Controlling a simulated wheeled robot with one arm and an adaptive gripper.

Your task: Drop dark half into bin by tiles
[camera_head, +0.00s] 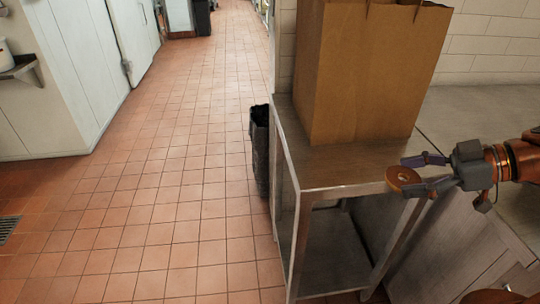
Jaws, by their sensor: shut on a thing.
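My gripper (428,174) reaches in from the right and is shut on a round brown bagel half (402,178). It holds the half near the front right corner of the metal table, and I cannot tell exactly how high above it. A dark bin (260,150) with a black liner stands on the tiled floor (170,170), against the left side of the table. The bin's lower right part is hidden by the table. The gripper is to the right of the bin, with the table between them.
A large brown paper bag (365,75) stands on the metal table (335,178) and fills most of its top. White tiles (487,50) cover the wall behind. A counter (490,120) lies at the right. The floor left of the bin is clear. Another dark container (201,17) stands far back.

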